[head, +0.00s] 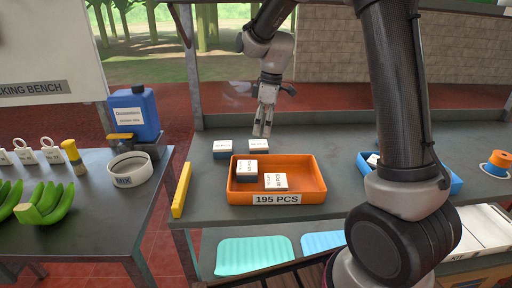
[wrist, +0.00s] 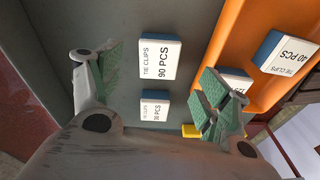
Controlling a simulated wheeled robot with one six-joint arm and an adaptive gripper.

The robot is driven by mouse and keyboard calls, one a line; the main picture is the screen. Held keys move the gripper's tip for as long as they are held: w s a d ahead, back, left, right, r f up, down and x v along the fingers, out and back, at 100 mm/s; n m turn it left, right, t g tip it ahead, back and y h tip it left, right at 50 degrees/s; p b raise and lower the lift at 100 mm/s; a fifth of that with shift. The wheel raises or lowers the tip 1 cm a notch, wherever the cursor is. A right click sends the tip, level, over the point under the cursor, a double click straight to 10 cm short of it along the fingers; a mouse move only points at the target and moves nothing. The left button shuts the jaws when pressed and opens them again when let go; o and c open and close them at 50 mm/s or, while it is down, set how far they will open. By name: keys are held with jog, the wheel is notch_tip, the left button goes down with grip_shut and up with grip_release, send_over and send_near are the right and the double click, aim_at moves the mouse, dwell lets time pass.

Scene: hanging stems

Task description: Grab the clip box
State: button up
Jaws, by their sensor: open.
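My gripper (head: 264,129) hangs open and empty above the far side of the bench, its fingers over the right-hand clip box (head: 259,146). In the wrist view the open gripper (wrist: 158,88) has a finger at each side. Between them lie two white-topped blue clip boxes, the one marked 90 PCS (wrist: 159,58) and a smaller-looking one (wrist: 154,108) whose count is hard to read. The left-hand box also shows in the head view (head: 222,148). Two more boxes sit in the orange tray, one marked 40 PCS (head: 276,182) and one (head: 246,170) partly hidden by a finger in the wrist view.
The orange tray (head: 310,192), labelled 195 PCS, stands just in front of the loose boxes. A yellow bar (head: 182,190) lies along the bench's left edge. A blue tray (head: 447,180) is at right behind my arm. The bench behind the boxes is clear.

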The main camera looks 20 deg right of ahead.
aim_at(259, 143)
jog(key=shift+w+a+r+n, duration=0.1)
jog(key=shift+w+n, duration=0.15)
jog(key=shift+n, duration=0.95)
jog(key=f, duration=0.2)
jog(key=a+f, duration=0.1)
jog(key=f, duration=0.4)
jog(key=shift+s+a+f, duration=0.1)
jog(key=shift+a+f, duration=0.05)
jog(key=shift+f, duration=0.2)
jog(key=c, duration=1.1)
